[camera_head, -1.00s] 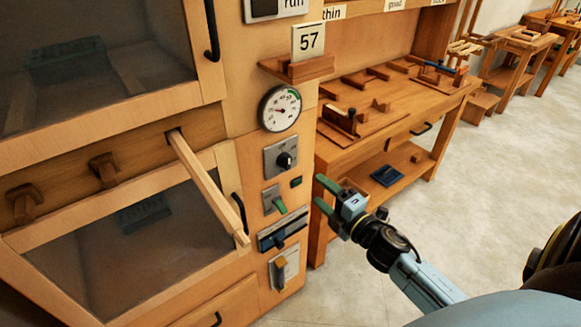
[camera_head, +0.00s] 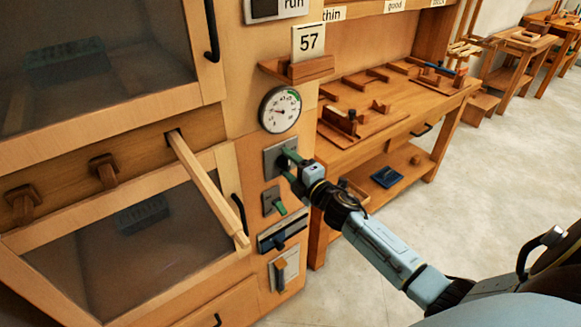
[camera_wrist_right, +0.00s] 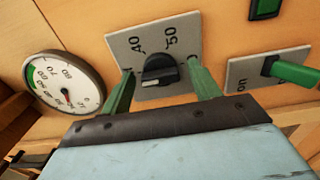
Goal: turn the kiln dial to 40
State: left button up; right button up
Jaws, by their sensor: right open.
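The kiln dial (camera_wrist_right: 160,72) is a black knob on a grey plate (camera_wrist_right: 185,26) marked 40 and 50 in the right wrist view. In the head view the plate (camera_head: 270,160) shows, with the knob mostly hidden behind my right gripper (camera_head: 287,163). My right gripper (camera_wrist_right: 162,90) is open, its green fingers on either side of the knob. I cannot tell whether they touch it. The knob's setting is hard to read. The round gauge (camera_head: 280,110) is above the dial in the head view. My left gripper is not in view.
A green-handled switch (camera_head: 272,202), a blue-handled slider (camera_head: 281,238) and another lever (camera_head: 282,268) sit below the dial. A wooden bar (camera_head: 205,188) sticks out to the left. A card reading 57 (camera_head: 309,40) stands on a small shelf above. A workbench (camera_head: 400,110) stands to the right.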

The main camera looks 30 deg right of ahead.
jog(key=c, duration=1)
jog(key=shift+m, duration=0.3)
jog(key=m+p, duration=0.3)
jog(key=m, duration=0.2)
jog(key=shift+r, duration=0.1)
jog(key=m+p, duration=0.1)
jog(key=m, duration=0.2)
jog(key=shift+m, duration=0.4)
jog(key=shift+m+p, duration=0.65)
jog(key=shift+m, duration=0.55)
